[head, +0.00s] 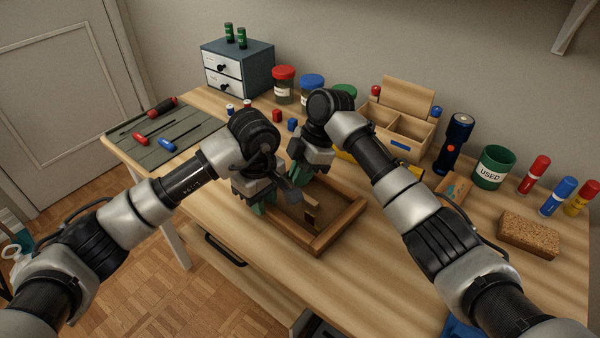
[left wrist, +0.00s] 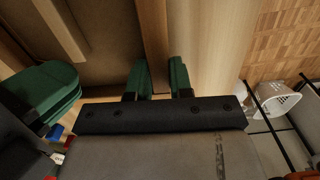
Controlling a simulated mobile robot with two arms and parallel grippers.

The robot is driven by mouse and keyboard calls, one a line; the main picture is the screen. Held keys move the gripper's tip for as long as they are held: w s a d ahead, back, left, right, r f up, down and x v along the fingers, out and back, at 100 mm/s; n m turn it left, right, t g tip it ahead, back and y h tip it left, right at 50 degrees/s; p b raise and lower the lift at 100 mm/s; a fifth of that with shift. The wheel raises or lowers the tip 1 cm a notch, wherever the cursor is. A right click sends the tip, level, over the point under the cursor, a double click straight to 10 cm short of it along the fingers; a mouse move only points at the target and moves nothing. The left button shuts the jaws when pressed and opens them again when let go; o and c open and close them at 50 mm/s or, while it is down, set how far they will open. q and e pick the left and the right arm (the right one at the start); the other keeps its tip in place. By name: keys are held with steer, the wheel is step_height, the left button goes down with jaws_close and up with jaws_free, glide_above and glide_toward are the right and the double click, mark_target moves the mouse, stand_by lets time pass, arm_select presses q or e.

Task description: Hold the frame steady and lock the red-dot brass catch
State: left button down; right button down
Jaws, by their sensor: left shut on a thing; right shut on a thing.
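The wooden frame (head: 340,228) lies on the desk with a brown panel inside it. My left gripper (head: 260,204) is at its left side. In the left wrist view my left gripper's green fingers (left wrist: 160,80) stand on either side of a frame rail (left wrist: 154,35), shut on it. My right gripper (head: 294,172) is down at the far left part of the frame. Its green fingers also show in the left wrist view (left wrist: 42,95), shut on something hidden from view. I cannot make out the brass catch or its red dot.
Behind the arms are a drawer box (head: 237,70), lidded jars (head: 284,85) and a wooden organizer (head: 405,125). A tool mat (head: 190,122) lies left. The front right desk is mostly clear.

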steer(key=shift+s+n+g+h, duration=0.1)
steer(key=shift+n+g+h, duration=0.3)
steer(key=shift+n, duration=1.2)
steer(key=shift+g, duration=0.3)
steer(key=c, duration=1.6)
jaws_free()
